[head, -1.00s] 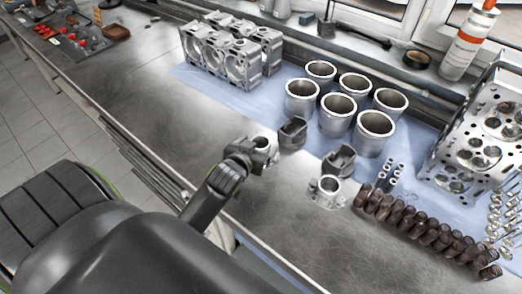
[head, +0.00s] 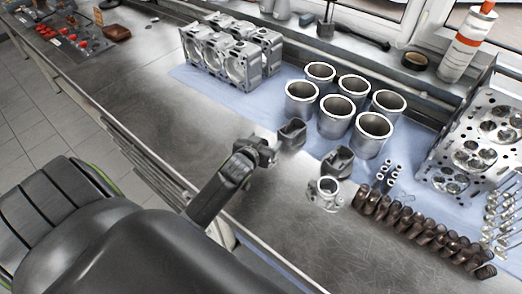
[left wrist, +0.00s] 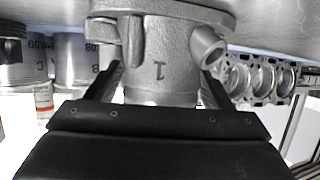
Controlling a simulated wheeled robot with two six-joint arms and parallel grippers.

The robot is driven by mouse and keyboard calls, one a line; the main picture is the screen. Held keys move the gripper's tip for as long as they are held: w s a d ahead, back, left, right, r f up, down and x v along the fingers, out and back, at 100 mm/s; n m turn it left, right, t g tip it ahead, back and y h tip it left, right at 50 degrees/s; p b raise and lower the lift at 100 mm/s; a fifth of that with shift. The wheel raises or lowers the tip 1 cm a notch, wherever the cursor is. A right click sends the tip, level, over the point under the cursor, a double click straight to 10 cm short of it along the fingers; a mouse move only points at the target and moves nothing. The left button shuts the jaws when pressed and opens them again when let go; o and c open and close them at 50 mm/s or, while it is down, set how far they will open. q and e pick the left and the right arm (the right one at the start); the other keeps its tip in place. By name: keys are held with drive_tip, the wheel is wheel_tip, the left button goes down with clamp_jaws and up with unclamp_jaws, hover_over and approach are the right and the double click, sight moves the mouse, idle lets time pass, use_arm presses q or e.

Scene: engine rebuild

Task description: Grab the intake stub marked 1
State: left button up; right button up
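The intake stub marked 1 (left wrist: 160,60) fills the top middle of the left wrist view. It is a grey metal tube with a flange, a side spout and a black "1". It appears upside down there, with its flange against the tabletop. My left gripper (left wrist: 162,82) is open, with one dark finger on each side of the tube and narrow gaps showing. In the head view my left gripper (head: 266,150) is low over the bench and mostly hides this stub. My right gripper is not in view.
Two dark pistons (head: 292,132) (head: 338,160) and another intake stub (head: 325,191) stand close to the right. Several cylinder liners (head: 336,118) stand behind. The engine block (head: 233,68) is at the back left, the springs (head: 425,232) front right. The bench left of the gripper is clear.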

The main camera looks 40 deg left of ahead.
use_arm(q)
drive_tip(key=c, duration=0.9)
drive_tip(key=shift+c, duration=1)
drive_tip(key=shift+r, duration=0.2)
